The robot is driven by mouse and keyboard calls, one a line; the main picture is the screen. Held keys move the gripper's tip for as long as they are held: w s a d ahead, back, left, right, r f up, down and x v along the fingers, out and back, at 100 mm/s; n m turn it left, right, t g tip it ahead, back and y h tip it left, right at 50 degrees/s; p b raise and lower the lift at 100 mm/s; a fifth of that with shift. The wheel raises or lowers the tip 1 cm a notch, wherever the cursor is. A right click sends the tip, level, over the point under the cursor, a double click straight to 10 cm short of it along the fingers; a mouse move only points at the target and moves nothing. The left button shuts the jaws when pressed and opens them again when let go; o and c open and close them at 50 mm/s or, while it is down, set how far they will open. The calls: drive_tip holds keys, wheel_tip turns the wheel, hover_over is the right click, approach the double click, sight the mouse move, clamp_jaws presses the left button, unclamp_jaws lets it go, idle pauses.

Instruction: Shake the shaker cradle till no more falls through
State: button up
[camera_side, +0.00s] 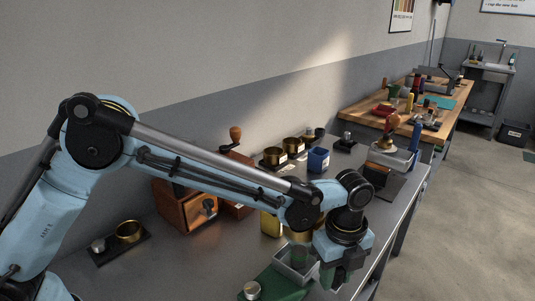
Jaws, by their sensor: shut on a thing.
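My gripper (338,276) is at the lower right of the side view, low over the front edge of the grey bench (228,270). Its jaws point down and are shut on a part at the right side of a pale grey, open-topped tray-like frame, which looks like the shaker cradle (285,272). A greenish, see-through shape shows inside or just behind the cradle. The gripped part is mostly hidden by the jaws, and I cannot see whether anything falls through.
Wooden boxes (185,207), brass cups (274,156) and a blue bin (318,160) stand behind. A black stand with a brass ring (129,232) sits at left.

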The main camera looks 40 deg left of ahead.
drive_tip(key=shift+w+d, duration=0.1)
drive_tip(key=shift+w, duration=0.65)
drive_tip(key=shift+s, duration=2.6)
drive_tip(key=shift+w, duration=2.7)
drive_tip(key=shift+s, duration=0.1)
drive_tip(key=shift+s, duration=1.3)
drive_tip(key=o, duration=1)
